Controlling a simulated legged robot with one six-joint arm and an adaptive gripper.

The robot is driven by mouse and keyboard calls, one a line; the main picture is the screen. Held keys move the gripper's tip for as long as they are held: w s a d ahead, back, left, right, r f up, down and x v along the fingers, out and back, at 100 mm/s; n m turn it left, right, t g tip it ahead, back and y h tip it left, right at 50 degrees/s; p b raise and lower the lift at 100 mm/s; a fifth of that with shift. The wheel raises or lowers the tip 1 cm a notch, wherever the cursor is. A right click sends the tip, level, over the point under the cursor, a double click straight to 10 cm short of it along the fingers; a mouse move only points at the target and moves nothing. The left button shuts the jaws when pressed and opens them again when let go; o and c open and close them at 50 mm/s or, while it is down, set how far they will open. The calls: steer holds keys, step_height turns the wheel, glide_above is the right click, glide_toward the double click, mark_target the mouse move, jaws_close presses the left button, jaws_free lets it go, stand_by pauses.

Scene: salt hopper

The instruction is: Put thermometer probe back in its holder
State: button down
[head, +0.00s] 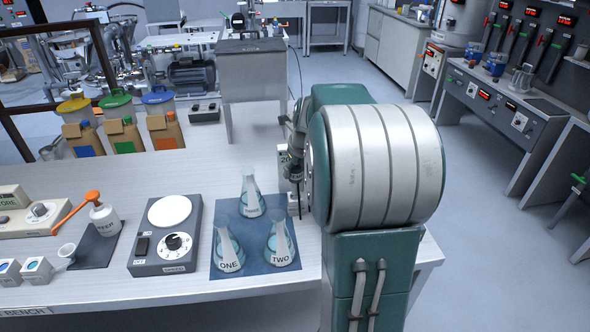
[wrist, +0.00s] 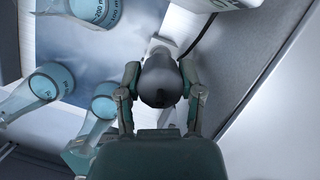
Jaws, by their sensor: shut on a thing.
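My gripper (wrist: 160,72) is shut on the dark grey, rounded handle of the thermometer probe (wrist: 160,85), with one green finger on each side. A black cable (wrist: 203,33) runs from near the probe to the upper right. In the head view my gripper (head: 296,165) is mostly hidden behind my arm. A thin dark part of the probe (head: 299,203) points down beside the right edge of the blue mat (head: 262,205). A pale unit (head: 283,162) stands just left of my gripper, partly covered. I cannot tell whether it is the probe's holder.
Flasks marked ONE (head: 229,250) and TWO (head: 280,246), and a third flask (head: 251,198), stand on the mat, close left of the probe. A hot plate (head: 165,240) is farther left. A grey hopper stand (head: 252,75) and several coloured-lid tubs (head: 117,105) stand behind.

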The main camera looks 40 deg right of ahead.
mark_target(295, 187)
steer(key=shift+f, duration=3)
stand_by(0.8)
steer(key=shift+c, duration=0.8)
jaws_free()
steer(key=shift+o, duration=0.8)
steer(key=shift+r, duration=0.1)
steer(key=shift+v, duration=2.95)
